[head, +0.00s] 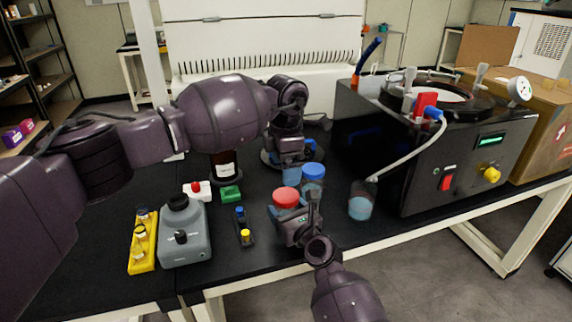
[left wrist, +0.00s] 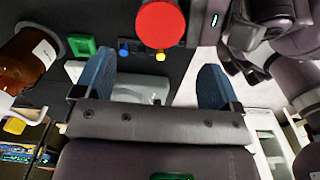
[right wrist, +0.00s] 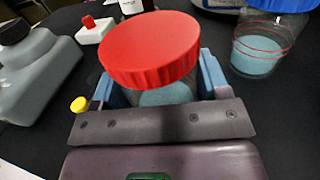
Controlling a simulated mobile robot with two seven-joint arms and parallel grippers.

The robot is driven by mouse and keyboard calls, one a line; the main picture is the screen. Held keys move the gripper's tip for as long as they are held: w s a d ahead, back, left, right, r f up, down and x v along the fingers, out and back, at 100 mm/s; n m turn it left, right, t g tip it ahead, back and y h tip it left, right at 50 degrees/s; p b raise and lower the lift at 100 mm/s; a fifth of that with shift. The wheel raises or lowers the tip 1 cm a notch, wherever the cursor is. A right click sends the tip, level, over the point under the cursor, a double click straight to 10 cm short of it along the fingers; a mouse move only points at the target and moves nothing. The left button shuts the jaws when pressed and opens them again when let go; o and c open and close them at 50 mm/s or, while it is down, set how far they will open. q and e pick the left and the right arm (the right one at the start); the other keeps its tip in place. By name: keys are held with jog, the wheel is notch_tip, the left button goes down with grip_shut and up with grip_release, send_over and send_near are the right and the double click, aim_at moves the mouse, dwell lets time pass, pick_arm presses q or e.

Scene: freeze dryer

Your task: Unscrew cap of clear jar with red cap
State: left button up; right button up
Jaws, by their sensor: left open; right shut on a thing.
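The clear jar with the red cap (head: 286,198) stands near the front of the black bench, its cap on top. My right gripper (head: 292,228) is shut on the jar's body below the cap. In the right wrist view the red cap (right wrist: 150,48) sits above the blue fingers, and part of the clear jar body (right wrist: 168,94) shows between them. My left gripper (head: 292,155) is open behind the jar, apart from it. In the left wrist view its blue fingers (left wrist: 152,88) are spread and empty, with the red cap (left wrist: 160,23) beyond them.
A blue-capped jar (head: 313,175) stands just behind the red-capped jar. A clear beaker (head: 361,207) stands right, near the black freeze dryer (head: 430,165) and its hose. A grey bottle (head: 186,235), yellow rack (head: 143,243), small green block (head: 231,194) and brown bottle (head: 224,165) stand left.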

aim_at(286, 195)
pick_arm(q)
jog(key=m, duration=0.4)
jog(key=shift+f, duration=4)
jog(key=c, duration=0.9)
jog(key=n, duration=0.6)
jog(key=shift+c, duration=0.2)
jog(key=shift+r, duration=0.7)
jog(key=shift+r, duration=0.35)
